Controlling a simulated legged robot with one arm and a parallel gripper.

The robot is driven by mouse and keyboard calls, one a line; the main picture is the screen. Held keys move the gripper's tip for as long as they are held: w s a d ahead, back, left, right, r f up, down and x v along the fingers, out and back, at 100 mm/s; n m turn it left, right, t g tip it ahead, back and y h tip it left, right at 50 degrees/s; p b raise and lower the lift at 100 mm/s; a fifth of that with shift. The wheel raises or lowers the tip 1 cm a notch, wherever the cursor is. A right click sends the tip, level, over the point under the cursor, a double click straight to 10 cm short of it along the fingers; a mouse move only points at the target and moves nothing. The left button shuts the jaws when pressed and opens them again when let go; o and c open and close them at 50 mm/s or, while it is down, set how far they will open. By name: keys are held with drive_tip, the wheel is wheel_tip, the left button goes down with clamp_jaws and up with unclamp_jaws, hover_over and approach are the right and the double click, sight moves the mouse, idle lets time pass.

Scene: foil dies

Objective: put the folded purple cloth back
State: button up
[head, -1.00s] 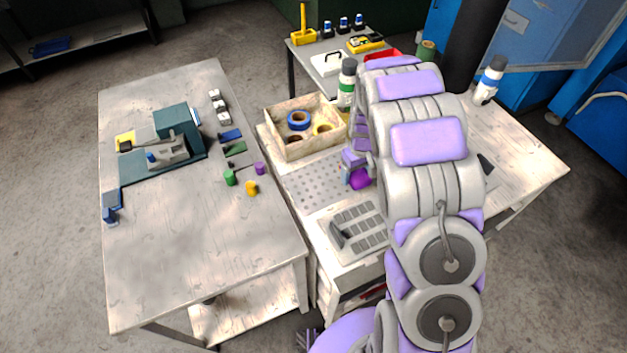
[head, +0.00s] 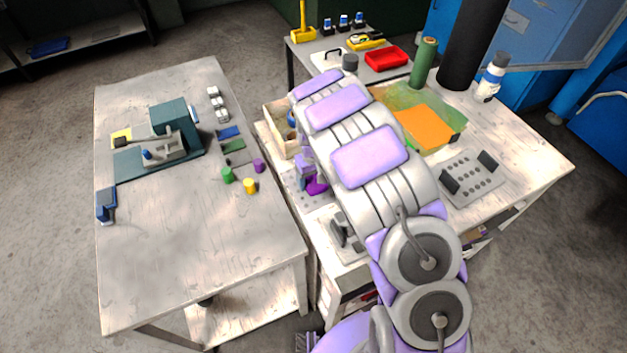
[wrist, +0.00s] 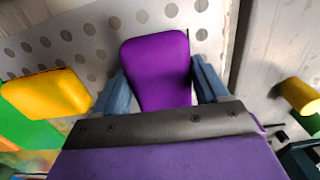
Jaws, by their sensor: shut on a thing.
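The folded purple cloth (wrist: 158,70) shows as a rounded purple pad between the two blue-grey fingers of my gripper (wrist: 160,85) in the wrist view. My gripper is shut on it. The cloth also shows in the head view (head: 317,185), beside the left edge of my arm, over the grey perforated plate (head: 302,199). The plate fills much of the background in the wrist view (wrist: 80,22). I cannot tell whether the cloth touches the plate. My arm hides part of the plate.
A wooden box (head: 279,121) lies behind the plate, partly hidden by my arm. A green tray (head: 397,97) with an orange sheet (head: 425,127) is right of my arm. Green (head: 227,175), yellow (head: 250,186) and purple (head: 259,166) pegs stand near the left table's edge, across a narrow gap.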

sight(314, 177)
drive_tip(key=shift+f, duration=0.15)
drive_tip(key=o, duration=1.1)
wheel_tip(314, 177, up, 12)
drive_tip(key=p, duration=0.3)
drive_tip(key=s+d+r+m, duration=0.2)
drive_tip(key=s+d+r, duration=0.4)
drive_tip(key=r, duration=0.1)
drive_tip(key=s+d+r+m, duration=0.1)
drive_tip(key=s+r, duration=0.1)
drive_tip(key=s, duration=0.9)
drive_tip(key=s+d+r+g, duration=0.1)
drive_tip(key=s+d+r, duration=0.1)
drive_tip(key=s, duration=0.9)
drive_tip(key=s+d+r+m, duration=0.1)
drive_tip(key=s+r, duration=0.3)
drive_tip(key=s, duration=0.7)
drive_tip(key=shift+s+d+r+m+g, duration=0.15)
drive_tip(key=shift+s+d+m+g, duration=0.15)
drive_tip(key=shift+d, duration=0.35)
